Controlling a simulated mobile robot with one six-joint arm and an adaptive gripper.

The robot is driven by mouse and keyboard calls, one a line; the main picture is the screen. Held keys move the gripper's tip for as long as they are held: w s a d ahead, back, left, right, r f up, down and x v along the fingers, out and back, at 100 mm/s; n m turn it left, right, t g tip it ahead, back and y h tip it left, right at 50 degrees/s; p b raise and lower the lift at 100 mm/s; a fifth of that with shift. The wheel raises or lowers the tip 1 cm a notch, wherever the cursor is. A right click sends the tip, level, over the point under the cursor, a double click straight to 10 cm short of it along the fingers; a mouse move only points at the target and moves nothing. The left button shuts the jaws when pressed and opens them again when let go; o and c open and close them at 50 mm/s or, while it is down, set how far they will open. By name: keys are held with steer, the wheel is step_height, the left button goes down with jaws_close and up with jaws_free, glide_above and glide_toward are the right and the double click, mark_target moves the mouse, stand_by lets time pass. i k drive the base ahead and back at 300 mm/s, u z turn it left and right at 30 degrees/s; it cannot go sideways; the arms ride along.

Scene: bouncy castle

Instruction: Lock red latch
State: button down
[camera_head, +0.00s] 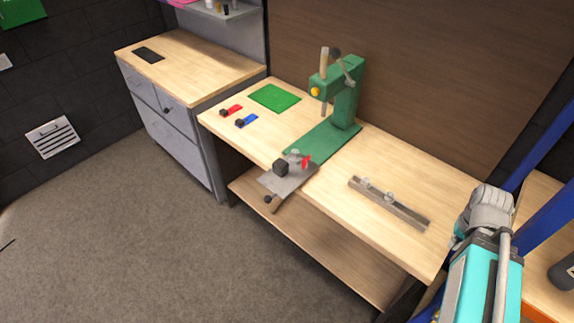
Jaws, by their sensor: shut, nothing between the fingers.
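A small red latch (234,109) with a dark block at its left end lies on the left part of the wooden workbench, near the front-left corner. It is too small to tell whether it is locked. Another red part (306,162) sits on a grey metal fixture (289,184) at the front edge of the bench. Part of my arm, teal and grey, shows at the lower right, over the right end of the bench and far from the red latch. I cannot make out my gripper's fingers in this view.
A similar blue latch (247,120) lies right beside the red one. A green mat (275,97) lies behind them. A green press (346,98) stands mid-bench. A metal rail (388,203) lies on the right. A cabinet (185,65) stands left. The floor in front is clear.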

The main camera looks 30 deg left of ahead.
mark_target(304, 160)
steer(key=k, duration=1.8)
steer(key=u, duration=0.85)
steer(key=i, duration=1.65)
steer(key=z, duration=0.1)
